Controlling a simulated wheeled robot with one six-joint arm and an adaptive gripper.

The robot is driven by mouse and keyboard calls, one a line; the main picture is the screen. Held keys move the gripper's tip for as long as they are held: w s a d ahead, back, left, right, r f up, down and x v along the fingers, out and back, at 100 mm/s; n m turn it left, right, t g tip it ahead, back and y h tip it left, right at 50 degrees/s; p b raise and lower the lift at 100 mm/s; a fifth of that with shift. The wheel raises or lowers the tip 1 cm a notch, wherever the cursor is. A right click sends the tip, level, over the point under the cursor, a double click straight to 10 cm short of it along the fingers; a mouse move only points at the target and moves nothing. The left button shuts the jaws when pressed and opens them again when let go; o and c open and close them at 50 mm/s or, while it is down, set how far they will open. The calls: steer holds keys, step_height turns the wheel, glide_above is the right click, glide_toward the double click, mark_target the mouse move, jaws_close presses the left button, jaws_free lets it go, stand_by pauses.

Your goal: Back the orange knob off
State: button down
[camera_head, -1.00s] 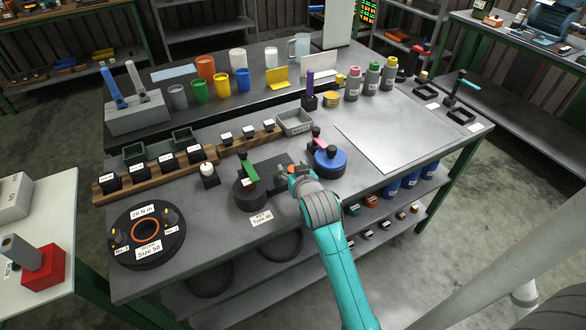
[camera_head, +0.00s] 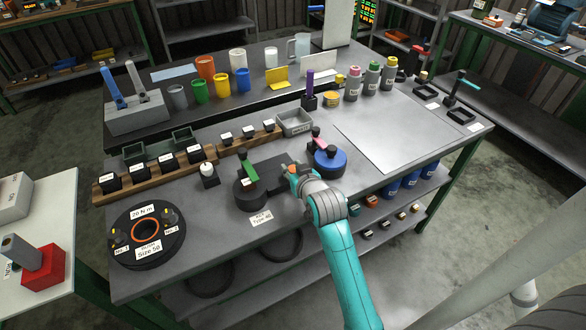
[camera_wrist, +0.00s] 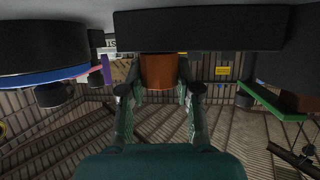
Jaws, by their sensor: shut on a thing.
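The orange knob (camera_wrist: 158,70) sits between the two fingers of my gripper (camera_wrist: 160,88) in the wrist view, just under a black block-like part. It also shows as a small orange patch (camera_head: 291,169) at the end of my arm in the head view. My gripper is shut on it. The knob is on the dark disperser assembly (camera_head: 272,172), between a round black base with a green part (camera_head: 250,178) and a blue round part (camera_head: 329,161). My fingers partly hide the knob, and its thread is not visible.
The blue part with a pink piece stands close to the right of my gripper. A label plate (camera_head: 262,217) lies in front on the table. A wooden rack (camera_head: 147,181) is at left. A large grey sheet (camera_head: 395,130) leaves open room at right.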

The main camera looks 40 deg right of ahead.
steer(key=shift+n+t+y, duration=0.7)
steer(key=shift+n+y, duration=1.9)
steer(key=shift+y, duration=0.6)
steer(key=c, duration=0.8)
jaws_free()
steer(key=v, duration=1.2)
steer(key=shift+a, duration=0.1)
